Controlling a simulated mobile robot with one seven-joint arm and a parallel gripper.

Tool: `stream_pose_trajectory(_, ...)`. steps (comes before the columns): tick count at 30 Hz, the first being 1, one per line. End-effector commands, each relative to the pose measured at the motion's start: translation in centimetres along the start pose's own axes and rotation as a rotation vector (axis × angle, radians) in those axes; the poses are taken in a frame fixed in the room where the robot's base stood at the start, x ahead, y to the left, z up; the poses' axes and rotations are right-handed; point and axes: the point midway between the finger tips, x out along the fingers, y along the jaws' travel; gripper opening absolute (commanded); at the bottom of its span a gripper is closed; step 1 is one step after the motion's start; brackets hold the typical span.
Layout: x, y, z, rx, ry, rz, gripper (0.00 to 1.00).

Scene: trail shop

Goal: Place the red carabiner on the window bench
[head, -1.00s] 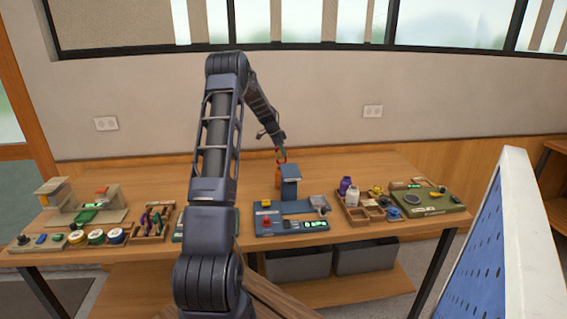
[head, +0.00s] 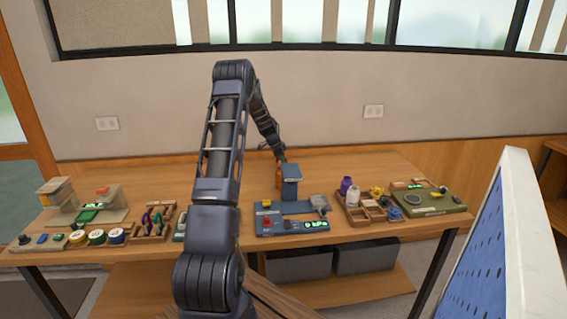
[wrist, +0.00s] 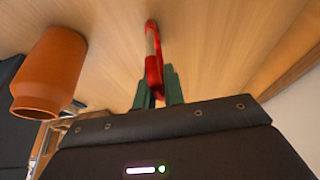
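The red carabiner (wrist: 153,60) is between the green fingers of my gripper (wrist: 158,88) in the wrist view. The gripper is shut on its near end, and its far end points at the wooden bench top (wrist: 215,40). I cannot tell whether the carabiner touches the wood. In the head view the bench (head: 350,165) stands along the wall under the window. My gripper is low over its back middle there, and its fingers and the carabiner are hidden behind the blue-grey device.
An orange vase (wrist: 50,75) stands to the left of the gripper, close by. The blue-grey device (head: 290,188) stands in front of it in the head view. Sorting trays (head: 368,212) and a green board (head: 425,202) are to the right. The back of the bench is mostly clear.

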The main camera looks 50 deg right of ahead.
Motion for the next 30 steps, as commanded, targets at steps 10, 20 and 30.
stream_pose_trajectory(10, 0.0, 0.0, 0.0, 0.0, 0.0, 0.0, 0.32)
stream_pose_trajectory(20, -2.8, -0.1, -0.2, 0.002, 0.001, -0.002, 0.32)
stream_pose_trajectory(30, -9.3, -0.1, -0.1, 0.0, 0.0, -0.003, 0.32)
